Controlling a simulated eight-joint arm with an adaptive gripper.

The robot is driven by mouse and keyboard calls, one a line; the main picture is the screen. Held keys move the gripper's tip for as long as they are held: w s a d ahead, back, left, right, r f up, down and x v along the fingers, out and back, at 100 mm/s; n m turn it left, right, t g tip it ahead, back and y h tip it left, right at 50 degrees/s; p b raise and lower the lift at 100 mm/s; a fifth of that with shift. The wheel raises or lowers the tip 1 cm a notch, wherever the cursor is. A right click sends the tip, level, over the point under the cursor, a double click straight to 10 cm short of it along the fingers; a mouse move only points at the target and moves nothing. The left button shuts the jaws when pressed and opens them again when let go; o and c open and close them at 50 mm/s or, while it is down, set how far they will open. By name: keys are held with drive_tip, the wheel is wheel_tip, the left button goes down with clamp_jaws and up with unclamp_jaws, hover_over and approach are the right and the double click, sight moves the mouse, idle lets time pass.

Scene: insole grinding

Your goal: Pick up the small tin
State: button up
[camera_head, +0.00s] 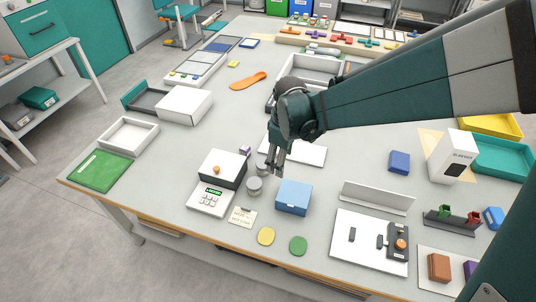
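Two small grey round tins stand close together near the front middle of the table. The nearer tin (255,187) is in clear view, and the other tin (262,169) is just behind it, smaller in the picture and partly hidden by my gripper. My gripper (275,172) points down at the right side of the farther tin, very close to it. I cannot tell whether it touches the tin or how far apart the fingers are.
A white box (222,168) and a keypad scale (209,198) stand left of the tins. A blue box (294,196) is close on the right. A small card (242,216), a yellow disc (266,236) and a green disc (298,246) lie in front. A white sheet (308,153) lies behind.

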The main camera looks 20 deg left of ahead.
sight(253, 182)
drive_tip(key=a+f+n, duration=0.1)
drive_tip(key=a+f, duration=0.1)
drive_tip(key=a, duration=0.1)
drive_tip(key=s+a+f+n, duration=0.1)
drive_tip(key=a+f, duration=0.2)
drive_tip(key=a+f+n+g+p, duration=0.1)
drive_tip(key=a+f, duration=0.1)
drive_tip(key=a, duration=0.1)
drive_tip(key=shift+s+a+f+h, duration=0.3)
drive_tip(key=shift+s+a+f, duration=0.05)
drive_tip(key=shift+a+f, duration=0.05)
drive_tip(key=shift+s+a+f+n, duration=0.15)
drive_tip(key=shift+a+f+n, duration=0.15)
drive_tip(key=shift+a+f, duration=0.1)
drive_tip(key=shift+f, duration=1.3)
drive_tip(key=shift+f, duration=0.15)
drive_tip(key=shift+f+b, duration=0.3)
drive_tip(key=shift+f, duration=2.15)
drive_tip(key=c, duration=1.1)
